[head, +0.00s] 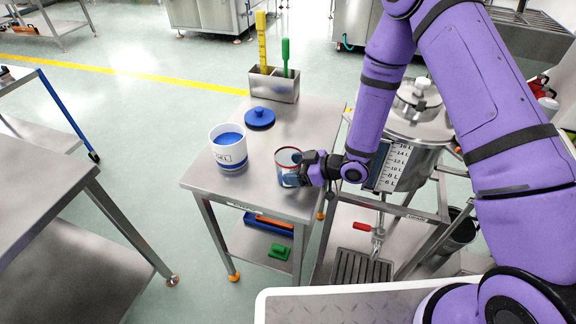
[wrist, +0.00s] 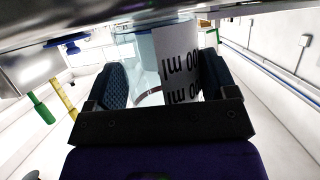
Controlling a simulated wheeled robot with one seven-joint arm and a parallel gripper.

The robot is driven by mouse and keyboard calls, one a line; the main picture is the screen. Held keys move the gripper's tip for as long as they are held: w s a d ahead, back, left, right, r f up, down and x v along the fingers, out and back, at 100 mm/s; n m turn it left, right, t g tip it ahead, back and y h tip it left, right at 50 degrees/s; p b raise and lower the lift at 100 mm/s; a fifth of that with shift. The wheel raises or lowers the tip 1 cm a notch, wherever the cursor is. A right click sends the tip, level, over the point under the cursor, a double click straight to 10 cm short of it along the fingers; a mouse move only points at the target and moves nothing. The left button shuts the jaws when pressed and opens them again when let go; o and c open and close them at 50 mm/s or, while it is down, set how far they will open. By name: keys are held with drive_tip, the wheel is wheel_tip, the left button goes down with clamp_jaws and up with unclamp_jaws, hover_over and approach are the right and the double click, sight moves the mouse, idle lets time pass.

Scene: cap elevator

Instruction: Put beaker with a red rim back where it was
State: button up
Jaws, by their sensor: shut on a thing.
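The beaker with a red rim (head: 288,159) is at the right front part of the small steel table (head: 226,177) in the head view. It looks upright, on or just above the tabletop; I cannot tell which. My gripper (head: 306,169) comes in from the right and is shut on the beaker's side. In the wrist view the clear beaker with a printed white label (wrist: 178,62) sits between the two dark finger pads of my gripper (wrist: 165,85). The fingers hide part of the beaker.
A white tub of blue gel (head: 229,151) stands left of the beaker, and a blue lid (head: 260,118) lies behind it. A steel holder (head: 274,86) with yellow and green tools is at the back. A steel tank (head: 414,126) stands to the right. The table's front left is bare.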

drive_tip(key=shift+f, duration=0.15)
drive_tip(key=o, duration=1.1)
drive_tip(key=shift+r, duration=0.2)
drive_tip(key=v, duration=1.2)
drive_tip(key=shift+s, duration=0.1)
